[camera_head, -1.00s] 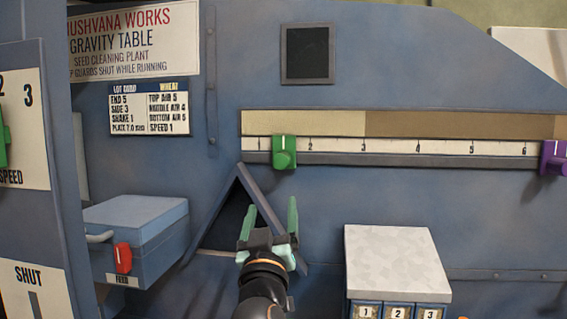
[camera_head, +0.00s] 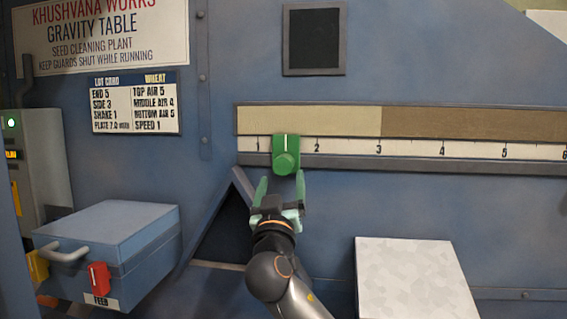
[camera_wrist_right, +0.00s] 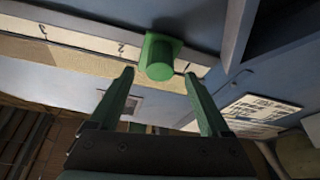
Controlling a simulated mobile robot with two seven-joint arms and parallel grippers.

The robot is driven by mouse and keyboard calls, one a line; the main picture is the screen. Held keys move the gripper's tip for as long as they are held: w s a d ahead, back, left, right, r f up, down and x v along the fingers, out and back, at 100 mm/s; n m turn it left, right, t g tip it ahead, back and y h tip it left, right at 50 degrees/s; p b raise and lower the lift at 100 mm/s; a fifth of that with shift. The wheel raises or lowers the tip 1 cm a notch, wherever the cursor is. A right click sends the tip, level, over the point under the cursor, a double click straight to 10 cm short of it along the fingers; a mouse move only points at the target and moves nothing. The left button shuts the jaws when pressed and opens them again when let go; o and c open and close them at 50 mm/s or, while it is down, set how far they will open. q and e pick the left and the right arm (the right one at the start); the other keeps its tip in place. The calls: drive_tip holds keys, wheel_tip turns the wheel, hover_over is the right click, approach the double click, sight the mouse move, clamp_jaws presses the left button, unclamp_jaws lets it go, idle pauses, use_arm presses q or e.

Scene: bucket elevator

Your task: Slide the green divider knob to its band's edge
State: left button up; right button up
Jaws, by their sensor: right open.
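The green divider knob (camera_head: 286,155) sits on the numbered scale (camera_head: 410,148), about midway between marks 1 and 2. Above the scale runs a band strip with a pale part (camera_head: 310,121) at left and a darker brown part (camera_head: 460,127); their edge is near mark 3. My right gripper (camera_head: 280,186) is open just below the knob, its green fingers pointing up at it. In the right wrist view the knob (camera_wrist_right: 160,56) stands ahead of and between the two spread fingertips, not gripped. My left gripper is out of view.
A blue feed box (camera_head: 110,240) with a red lever (camera_head: 98,278) juts out at lower left. A triangular opening (camera_head: 222,228) lies left of my right arm. A pale-topped box (camera_head: 412,280) stands at lower right. The panel right of the knob along the scale is clear.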

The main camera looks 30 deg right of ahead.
sight(283, 172)
drive_tip(key=p+x, duration=0.1)
drive_tip(key=x, duration=0.5)
drive_tip(key=shift+w+d, duration=0.1)
clamp_jaws()
idle(0.6)
